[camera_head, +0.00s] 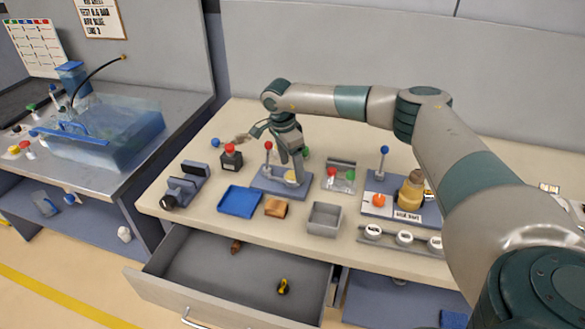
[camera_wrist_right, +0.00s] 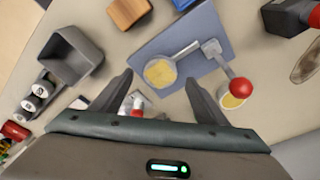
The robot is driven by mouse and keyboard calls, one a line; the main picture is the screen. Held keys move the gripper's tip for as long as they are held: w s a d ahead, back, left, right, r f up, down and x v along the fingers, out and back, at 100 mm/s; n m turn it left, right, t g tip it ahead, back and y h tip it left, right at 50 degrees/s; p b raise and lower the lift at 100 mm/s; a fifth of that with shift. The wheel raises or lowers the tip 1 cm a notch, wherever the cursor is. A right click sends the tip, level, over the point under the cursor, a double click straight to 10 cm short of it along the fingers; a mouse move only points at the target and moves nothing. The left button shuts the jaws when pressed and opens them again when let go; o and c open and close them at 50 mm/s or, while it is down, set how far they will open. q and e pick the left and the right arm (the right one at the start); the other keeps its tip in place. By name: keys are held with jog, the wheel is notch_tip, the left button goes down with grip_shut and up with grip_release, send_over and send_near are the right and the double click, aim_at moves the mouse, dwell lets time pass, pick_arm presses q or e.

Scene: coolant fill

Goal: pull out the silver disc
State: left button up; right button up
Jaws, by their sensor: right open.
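A blue-grey plate (camera_wrist_right: 203,28) lies on the bench and carries a round piece with a silver rim, a yellowish face and a silver bar (camera_wrist_right: 160,72); this is the likeliest silver disc. In the head view the plate (camera_head: 262,184) is partly behind my right gripper (camera_head: 297,172). A lever with a red ball (camera_wrist_right: 240,88) stands on the plate beside the round piece. In the right wrist view my right gripper (camera_wrist_right: 159,80) is open and empty, its fingertips pointing at the round piece, one on each side. Whether they touch it cannot be told. My left gripper is not in view.
A blue tray (camera_head: 237,201), a wooden block (camera_head: 276,208) and a grey open box (camera_head: 323,219) stand in front of the plate. A red-topped black box (camera_head: 231,160) is at its left. An open drawer (camera_head: 190,262) juts out below the bench.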

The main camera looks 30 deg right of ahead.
aim_at(293, 176)
jog(key=shift+d+f+p, duration=0.2)
jog(key=shift+f+p, duration=0.1)
jog(key=shift+f, duration=1.25)
jog(key=shift+c, duration=0.4)
jog(key=c, duration=1)
jog(key=o, duration=0.4)
jog(key=shift+c, duration=1.3)
jog(key=shift+r, duration=0.1)
jog(key=shift+r, duration=0.45)
jog(key=shift+r+p, duration=1.2)
jog(key=shift+r, duration=0.8)
